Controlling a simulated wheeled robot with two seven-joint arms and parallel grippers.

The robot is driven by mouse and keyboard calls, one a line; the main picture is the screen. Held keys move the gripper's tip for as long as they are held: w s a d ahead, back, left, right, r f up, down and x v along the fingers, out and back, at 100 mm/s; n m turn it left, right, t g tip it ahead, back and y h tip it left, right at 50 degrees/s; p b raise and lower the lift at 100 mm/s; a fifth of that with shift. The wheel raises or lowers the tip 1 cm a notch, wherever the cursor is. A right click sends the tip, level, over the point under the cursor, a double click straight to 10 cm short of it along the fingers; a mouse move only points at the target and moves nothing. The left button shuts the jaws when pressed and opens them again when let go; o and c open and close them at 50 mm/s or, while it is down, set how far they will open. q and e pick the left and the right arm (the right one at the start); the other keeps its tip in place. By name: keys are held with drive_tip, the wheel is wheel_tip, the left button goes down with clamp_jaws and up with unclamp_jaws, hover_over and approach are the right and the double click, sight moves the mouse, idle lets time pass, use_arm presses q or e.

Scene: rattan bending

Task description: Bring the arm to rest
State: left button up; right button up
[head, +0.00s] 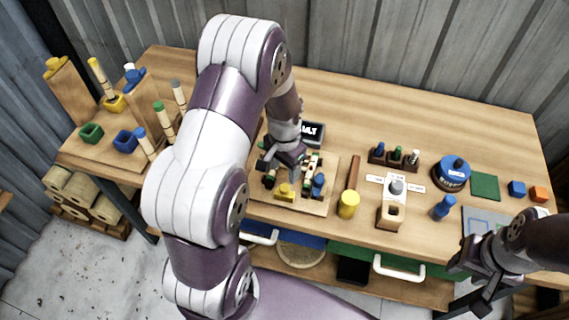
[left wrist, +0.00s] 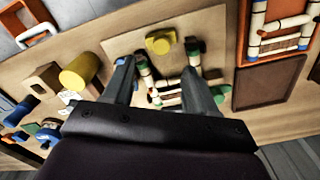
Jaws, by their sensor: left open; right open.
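My left gripper (head: 281,166) is open in the head view. It hangs over a wooden board (head: 318,206) with a small rattan piece in green, white and brown parts, a yellow block (head: 285,191) and a blue peg (head: 318,184). In the left wrist view the two fingers of my left gripper (left wrist: 158,70) stand apart, with the rattan piece (left wrist: 160,90) behind and between them; I cannot tell whether they touch it. My right gripper (head: 480,277) is open at the lower right, near the table's front edge.
A yellow cylinder (head: 348,204), a wooden block with a hole (head: 390,217) and a blue peg (head: 443,207) stand right of the board. A round blue container (head: 452,174) is farther right. Tall pegs and cups fill the left end.

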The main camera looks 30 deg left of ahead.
use_arm(q)
drive_tip(key=shift+r, duration=1.75)
